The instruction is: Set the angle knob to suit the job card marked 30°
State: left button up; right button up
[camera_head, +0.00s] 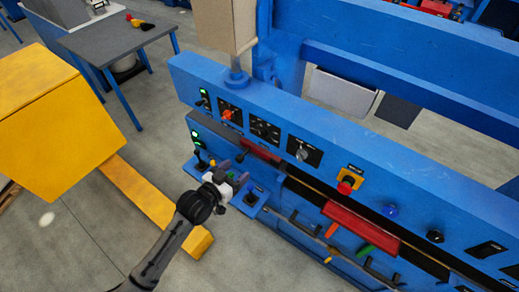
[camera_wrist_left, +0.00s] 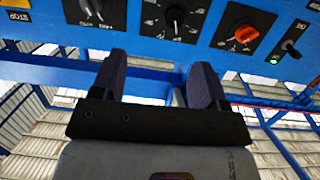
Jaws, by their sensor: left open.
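The blue control panel (camera_head: 330,135) carries an orange-red knob (camera_head: 229,114), a black dial knob (camera_head: 264,130) and a silver knob (camera_head: 302,150). In the left wrist view the orange-red knob (camera_wrist_left: 244,34), black knob (camera_wrist_left: 175,18) and grey knob (camera_wrist_left: 92,8) show upside down, with scales too small to read. I cannot tell which is the angle knob. No job card marked 30° can be made out. My left gripper (camera_head: 228,172) is open and empty, in front of and below the knobs; its fingers (camera_wrist_left: 157,72) point at the panel, apart from every knob.
A toggle switch (camera_head: 203,101) is left of the knobs. A red emergency button (camera_head: 346,185) and a blue button (camera_head: 391,210) are to the right. A yellow machine part (camera_head: 60,115) stands at left, and a grey table (camera_head: 120,40) behind. Red and green handles (camera_head: 365,248) stick out below.

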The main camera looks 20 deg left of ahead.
aim_at(260, 134)
pick_arm(q)
jog(key=w+b, duration=0.1)
jog(key=w, duration=0.4)
jog(key=w+d+t+b, duration=0.1)
jog(key=w+b, duration=0.1)
jog(key=w, duration=0.3)
jog(key=w+t+b, duration=0.1)
jog(key=w, duration=0.5)
jog(key=shift+d+f+b, duration=0.25)
jog(key=shift+f+b, duration=0.1)
jog(key=shift+f, duration=0.05)
jog(key=shift+w+d, duration=0.15)
jog(key=shift+w, duration=0.4)
pick_arm(e)
notch_tip(260, 134, down, 6)
jog(key=shift+f, duration=0.2)
jog(key=shift+d, duration=0.15)
pick_arm(q)
jog(key=shift+c, duration=0.3)
jog(key=c, duration=0.8)
jog(key=shift+c, duration=0.2)
